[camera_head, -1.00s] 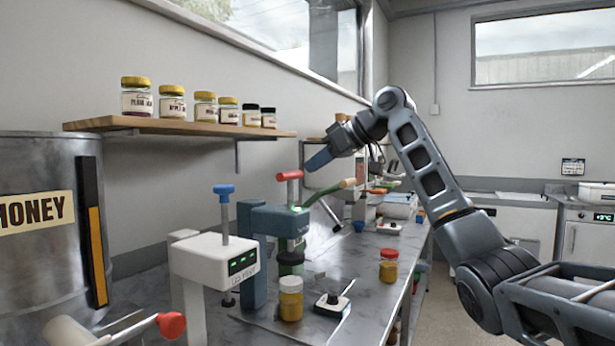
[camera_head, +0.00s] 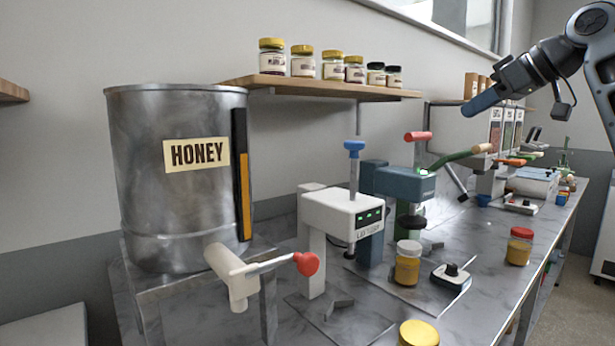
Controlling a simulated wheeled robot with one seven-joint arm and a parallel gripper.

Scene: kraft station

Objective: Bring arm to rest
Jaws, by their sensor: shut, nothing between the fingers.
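My gripper (camera_head: 482,103) is at the upper right, raised above the workbench (camera_head: 480,235). Its fingers are together and point down to the left, with nothing between them. My arm runs up from it to the right edge of the view. The gripper is apart from the machines and the shelf, and in the picture it lies above the red-handled blue press (camera_head: 398,186). The rest of my arm is cut off by the frame.
A honey drum (camera_head: 178,215) with a red-knobbed tap (camera_head: 306,263) stands left. A white labelling machine (camera_head: 340,212), an amber jar (camera_head: 407,264), a red-lidded jar (camera_head: 519,247) and a yellow-lidded jar (camera_head: 418,334) are on the bench. A wooden shelf (camera_head: 330,90) holds several jars. Floor shows at the right.

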